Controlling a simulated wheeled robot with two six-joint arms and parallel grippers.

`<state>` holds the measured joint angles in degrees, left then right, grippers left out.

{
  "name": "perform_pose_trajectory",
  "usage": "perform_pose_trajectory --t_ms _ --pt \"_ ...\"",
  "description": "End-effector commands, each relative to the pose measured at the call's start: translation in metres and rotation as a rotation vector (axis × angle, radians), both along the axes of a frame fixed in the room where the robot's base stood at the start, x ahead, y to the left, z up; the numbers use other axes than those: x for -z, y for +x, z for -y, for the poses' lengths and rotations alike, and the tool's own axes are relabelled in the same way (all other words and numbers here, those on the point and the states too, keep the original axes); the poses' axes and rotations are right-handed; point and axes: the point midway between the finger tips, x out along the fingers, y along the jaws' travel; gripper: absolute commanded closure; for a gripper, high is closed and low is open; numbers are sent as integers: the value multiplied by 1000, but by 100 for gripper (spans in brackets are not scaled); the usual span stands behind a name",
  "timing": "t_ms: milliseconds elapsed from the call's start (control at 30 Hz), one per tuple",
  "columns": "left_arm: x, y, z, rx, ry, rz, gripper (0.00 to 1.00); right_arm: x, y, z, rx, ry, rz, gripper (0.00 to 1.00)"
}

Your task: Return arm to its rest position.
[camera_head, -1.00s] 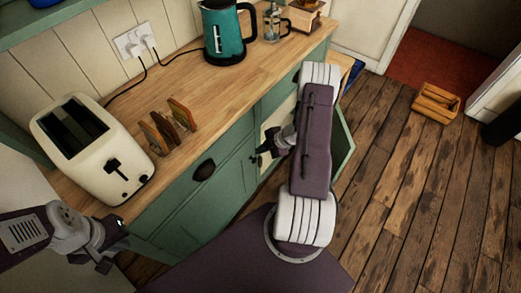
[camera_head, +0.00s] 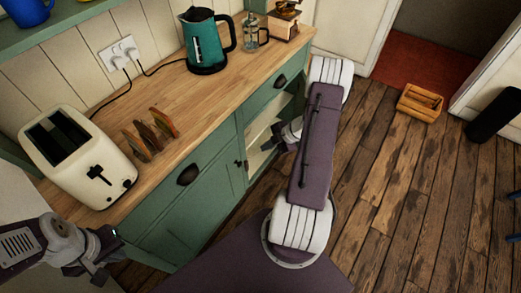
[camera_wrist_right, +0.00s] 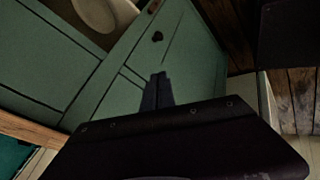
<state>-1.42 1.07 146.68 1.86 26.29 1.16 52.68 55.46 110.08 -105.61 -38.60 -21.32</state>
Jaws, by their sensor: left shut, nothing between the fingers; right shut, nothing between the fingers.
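My right arm (camera_head: 315,150), with purple and white links, reaches forward in the head view beside the open green cabinet (camera_head: 262,132). Its wrist is at the cabinet's open front, and the arm partly hides it; the fingertips are hard to make out there. My left gripper (camera_head: 108,247) is shut and empty at the lower left, below the toaster (camera_head: 80,155) and near the counter's end.
The wooden counter (camera_head: 165,100) holds a toast rack (camera_head: 150,135), a teal kettle (camera_head: 205,45), a glass press (camera_head: 251,35) and a grinder (camera_head: 284,22). A wooden crate (camera_head: 420,103) stands on the floor at right. Wooden floor right of my arm is mostly clear.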

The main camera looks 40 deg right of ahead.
Motion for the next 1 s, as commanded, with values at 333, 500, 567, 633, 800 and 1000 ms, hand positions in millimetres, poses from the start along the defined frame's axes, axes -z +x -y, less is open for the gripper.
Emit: perform_pose_trajectory --t_ms 333,500,567,633,800,1000 --pt "0 0 0 0 0 0 100 -1 0 0 -1 0 -1 100" --pt "-4 0 0 0 0 0 100 -30 30 1 144 -63 -17 100" --pt "-7 0 0 0 0 0 100 -56 48 -4 291 -101 -38 100" --pt "-10 0 0 0 0 0 100 -88 56 -19 499 -120 -78 100" --pt "-17 0 0 0 0 0 100 -142 4 -94 980 -27 -267 100" --pt "-21 0 0 0 0 0 100 -161 -84 -182 1271 123 -539 100"
